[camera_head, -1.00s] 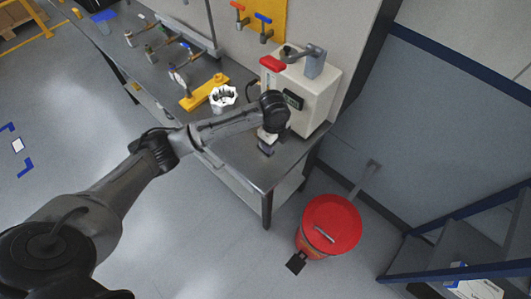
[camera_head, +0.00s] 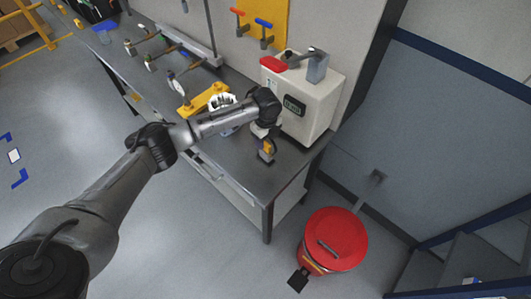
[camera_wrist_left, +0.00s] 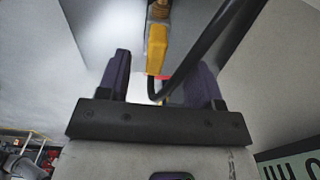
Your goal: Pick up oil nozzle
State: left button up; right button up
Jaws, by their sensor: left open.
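The oil nozzle appears in the left wrist view as a yellow body with a brass-coloured fitting (camera_wrist_left: 157,52), in front of and between the two finger tips. A black hose curves beside it on the right. In the head view a small yellow part of the nozzle (camera_head: 267,146) shows at my left gripper (camera_head: 266,157), beside the beige machine. In the left wrist view my left gripper (camera_wrist_left: 161,75) is open, with a dark finger on each side and visible gaps to the nozzle. My right gripper is not in view.
The beige machine (camera_head: 308,103) with a red-topped part stands at the bench end (camera_head: 240,160). A white housing (camera_head: 222,102), partly hidden by my arm, and a yellow fixture (camera_head: 202,99) lie nearby. A red bin (camera_head: 336,240) stands on the floor.

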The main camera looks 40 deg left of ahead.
aim_at(266, 148)
pick_arm(q)
jog(key=shift+s+d+f, duration=0.1)
jog(key=shift+f, duration=1.3)
jog(key=shift+s+f, duration=0.1)
jog(key=shift+f, duration=1.3)
jog(key=shift+c, duration=0.3)
grip_shut()
